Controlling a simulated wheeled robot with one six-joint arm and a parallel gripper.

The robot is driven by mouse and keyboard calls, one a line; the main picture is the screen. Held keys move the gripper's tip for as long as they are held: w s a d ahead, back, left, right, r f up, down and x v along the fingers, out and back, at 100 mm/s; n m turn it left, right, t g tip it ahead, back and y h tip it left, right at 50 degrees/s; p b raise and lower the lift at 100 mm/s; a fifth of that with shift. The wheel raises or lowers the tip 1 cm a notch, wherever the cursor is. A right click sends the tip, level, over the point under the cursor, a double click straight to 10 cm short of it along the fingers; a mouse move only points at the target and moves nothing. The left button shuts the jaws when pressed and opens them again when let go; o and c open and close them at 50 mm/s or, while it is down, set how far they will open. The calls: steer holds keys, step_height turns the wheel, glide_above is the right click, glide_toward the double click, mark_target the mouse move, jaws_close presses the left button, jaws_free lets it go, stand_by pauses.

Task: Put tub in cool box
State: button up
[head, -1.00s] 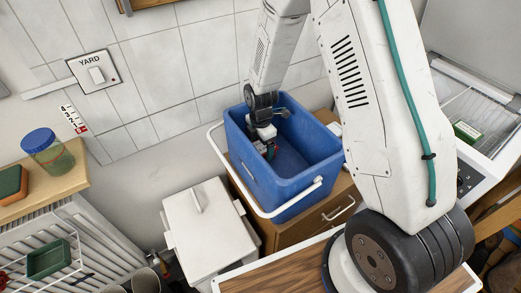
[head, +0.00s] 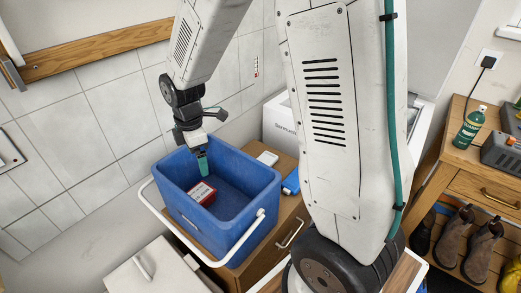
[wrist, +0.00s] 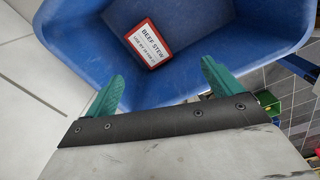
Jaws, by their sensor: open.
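The tub (head: 202,194) is a small red container with a white label, and lies inside the blue cool box (head: 245,217) on its floor near the front left side. In the wrist view its label on the tub (wrist: 147,45) reads "BEEF STEW". The cool box also fills much of the wrist view (wrist: 215,62); its white handle hangs down outside the front. My gripper (head: 203,165) is over the cool box, above the tub and apart from it. In the wrist view its green fingers (wrist: 160,90) are spread wide with nothing between them.
The cool box stands on a wooden cabinet (head: 286,215). A white item (head: 267,158) and a blue item (head: 291,182) lie beside it. A white lidded bin (head: 150,270) stands in front. A tiled wall is close behind. A green bottle (head: 470,127) stands on a table at right.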

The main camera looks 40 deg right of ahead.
steer(key=s+r+m, duration=0.5)
steer(key=s, duration=0.3)
steer(key=s+d+r+m, duration=0.1)
steer(key=s+r+m, duration=0.4)
steer(key=s, duration=0.4)
steer(key=s+d+r+m+t, duration=0.1)
steer(key=s+r+m, duration=0.5)
steer(key=s, duration=0.3)
steer(key=shift+r, duration=0.5)
